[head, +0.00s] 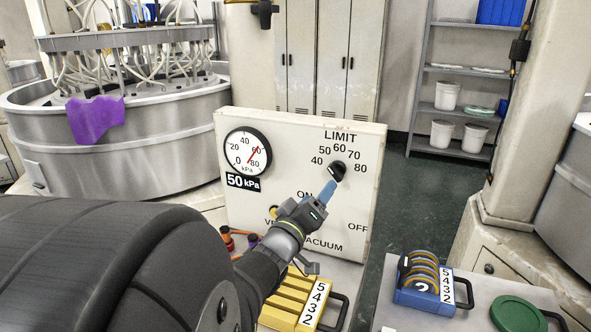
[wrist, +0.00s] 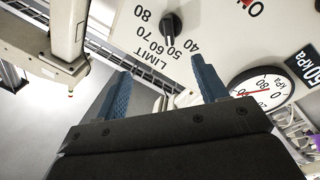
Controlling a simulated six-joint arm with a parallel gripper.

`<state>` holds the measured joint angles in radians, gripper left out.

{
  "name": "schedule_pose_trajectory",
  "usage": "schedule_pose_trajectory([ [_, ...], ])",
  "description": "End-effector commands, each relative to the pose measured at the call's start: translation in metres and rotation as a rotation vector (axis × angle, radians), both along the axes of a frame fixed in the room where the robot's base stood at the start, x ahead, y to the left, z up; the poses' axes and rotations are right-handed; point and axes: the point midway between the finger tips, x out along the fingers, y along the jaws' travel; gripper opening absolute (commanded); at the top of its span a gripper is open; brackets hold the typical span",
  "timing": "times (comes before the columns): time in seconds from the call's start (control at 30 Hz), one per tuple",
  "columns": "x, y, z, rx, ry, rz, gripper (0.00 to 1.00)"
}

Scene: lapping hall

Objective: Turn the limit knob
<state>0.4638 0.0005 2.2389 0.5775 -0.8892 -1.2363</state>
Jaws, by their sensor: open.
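The limit knob (head: 338,171) is a black knob on the upper right of the cream panel (head: 300,190), under an arc of numbers from 40 to 80. In the wrist view the knob (wrist: 172,24) shows a white mark pointing near 50. My gripper (head: 328,192) has blue fingers and is at the knob's lower left in the head view; contact cannot be told. In the wrist view my gripper (wrist: 161,70) is open, with nothing between its fingers and the knob beyond the tips. The fingers partly cover the panel.
A round gauge (head: 247,153) with a red needle sits above a "50 kPa" label (head: 243,182). The VACUUM switch area is partly hidden by my arm. A yellow block (head: 296,301) and a blue holder with rings (head: 424,297) stand in front. A green lid (head: 516,314) lies right.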

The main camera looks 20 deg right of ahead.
Motion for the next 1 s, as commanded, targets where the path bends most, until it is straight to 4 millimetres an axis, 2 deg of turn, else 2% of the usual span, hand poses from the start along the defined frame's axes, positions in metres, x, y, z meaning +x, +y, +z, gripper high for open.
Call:
schedule_pose_trajectory([
  [0.4,-0.028,0.015,0.004,-0.548,0.744,-0.005,0.65],
  [0.6,-0.039,0.021,0.002,-0.783,1.029,0.004,0.65],
  [0.8,-0.043,0.024,0.001,-0.896,1.157,0.008,0.65],
  [1.0,-0.037,0.018,0.000,-0.908,1.174,0.009,0.65],
])
